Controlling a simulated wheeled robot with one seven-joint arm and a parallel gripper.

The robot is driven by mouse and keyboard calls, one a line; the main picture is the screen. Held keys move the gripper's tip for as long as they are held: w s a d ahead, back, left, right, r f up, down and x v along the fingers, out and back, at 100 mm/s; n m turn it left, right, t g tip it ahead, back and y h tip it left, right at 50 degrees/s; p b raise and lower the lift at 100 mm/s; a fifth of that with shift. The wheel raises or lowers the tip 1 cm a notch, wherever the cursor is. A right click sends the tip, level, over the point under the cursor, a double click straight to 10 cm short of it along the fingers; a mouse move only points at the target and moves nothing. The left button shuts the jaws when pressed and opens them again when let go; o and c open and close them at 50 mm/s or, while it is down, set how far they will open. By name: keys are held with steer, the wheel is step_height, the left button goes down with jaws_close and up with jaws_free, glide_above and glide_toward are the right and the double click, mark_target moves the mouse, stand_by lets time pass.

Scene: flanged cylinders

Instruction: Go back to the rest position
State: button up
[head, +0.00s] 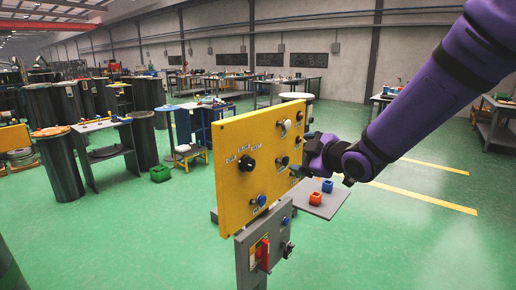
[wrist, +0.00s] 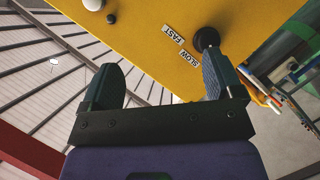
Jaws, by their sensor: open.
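My purple arm reaches in from the upper right of the head view, and my gripper (head: 300,172) is at the right edge of the yellow control panel (head: 240,172), partly hidden by the wrist. In the wrist view my gripper (wrist: 163,88) is open and empty, its two dark fingers apart. The yellow panel also fills the top of the wrist view (wrist: 240,15). A black knob (wrist: 206,39) on it shows just beyond the right finger, beside labels reading FAST and SLOW. I cannot tell whether that finger touches the knob.
The panel stands on a grey post with a red-handled switch (head: 264,254). Behind it, a low grey board (head: 328,204) carries a blue and an orange-red block. Tables and dark flanged cylinders (head: 60,165) stand at the left. Green floor at the lower right is clear.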

steer(key=s+d+r+m+g+h, duration=0.1)
steer(key=s+d+r+m+h, duration=0.2)
steer(key=s+d+m+h, duration=0.25)
steer(key=s+d+r+m+g+h, duration=0.1)
steer(key=s+d+r+m+h, duration=0.2)
steer(key=s+d, duration=0.45)
steer(key=s+d+m+g, duration=0.2)
steer(key=s+m, duration=0.2)
steer(key=s, duration=0.5)
steer(key=s+d+m+g, duration=0.3)
steer(key=s+m, duration=0.1)
steer(key=s, duration=0.6)
steer(key=shift+s+d+f+y, duration=0.2)
steer(key=shift+s+d+y, duration=0.05)
steer(key=shift+y, duration=0.1)
